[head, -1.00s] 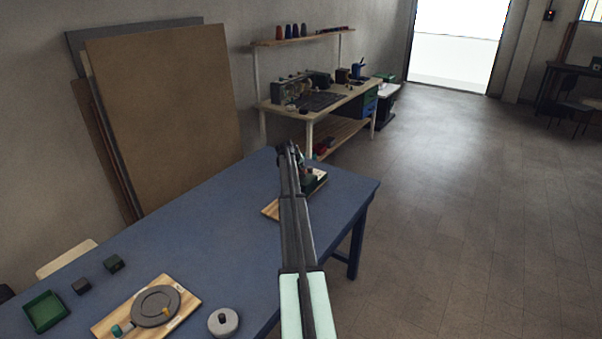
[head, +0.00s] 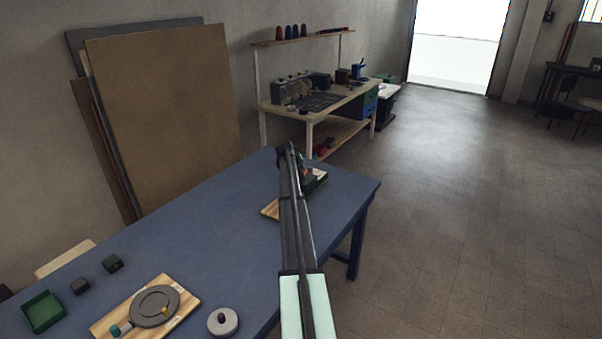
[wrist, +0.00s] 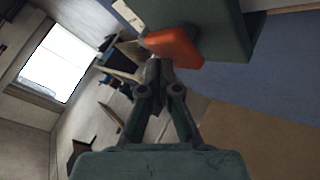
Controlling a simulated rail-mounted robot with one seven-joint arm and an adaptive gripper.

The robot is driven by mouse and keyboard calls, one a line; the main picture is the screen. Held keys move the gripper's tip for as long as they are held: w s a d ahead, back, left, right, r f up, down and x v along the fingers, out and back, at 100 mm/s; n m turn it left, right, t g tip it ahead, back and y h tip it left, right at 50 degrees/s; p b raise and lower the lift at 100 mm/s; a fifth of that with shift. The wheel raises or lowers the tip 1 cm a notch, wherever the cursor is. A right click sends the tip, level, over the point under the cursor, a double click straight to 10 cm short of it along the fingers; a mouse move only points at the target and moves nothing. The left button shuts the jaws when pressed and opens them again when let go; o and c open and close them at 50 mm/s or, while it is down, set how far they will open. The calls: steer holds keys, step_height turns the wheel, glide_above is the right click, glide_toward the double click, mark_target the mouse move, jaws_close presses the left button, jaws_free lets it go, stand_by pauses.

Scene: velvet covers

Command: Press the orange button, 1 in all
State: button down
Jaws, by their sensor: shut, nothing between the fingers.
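The orange button (wrist: 175,47) shows in the wrist view as an orange block on the face of a dark green box (wrist: 232,28). My gripper (wrist: 158,70) is shut and empty. Its fingertips are at the lower left edge of the button; I cannot tell whether they touch it. In the head view, my gripper (head: 284,155) is over the far end of the blue table (head: 215,215). The button (head: 307,173) shows there as a small orange patch beside my arm.
Near the front of the table are a wooden board with a grey disc (head: 155,305), a round grey piece (head: 222,322), two small dark blocks (head: 112,263) and a green tray (head: 43,312). Tall panels (head: 165,110) lean on the wall. The table's middle is clear.

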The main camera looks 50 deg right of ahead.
steer(key=shift+s+f+b, duration=0.1)
steer(key=shift+f+b, duration=0.35)
steer(key=shift+f, duration=0.35)
stand_by(0.8)
steer(key=shift+r, duration=1.3)
steer(key=shift+r, duration=0.1)
steer(key=shift+r+p, duration=0.7)
steer(key=shift+r, duration=1.75)
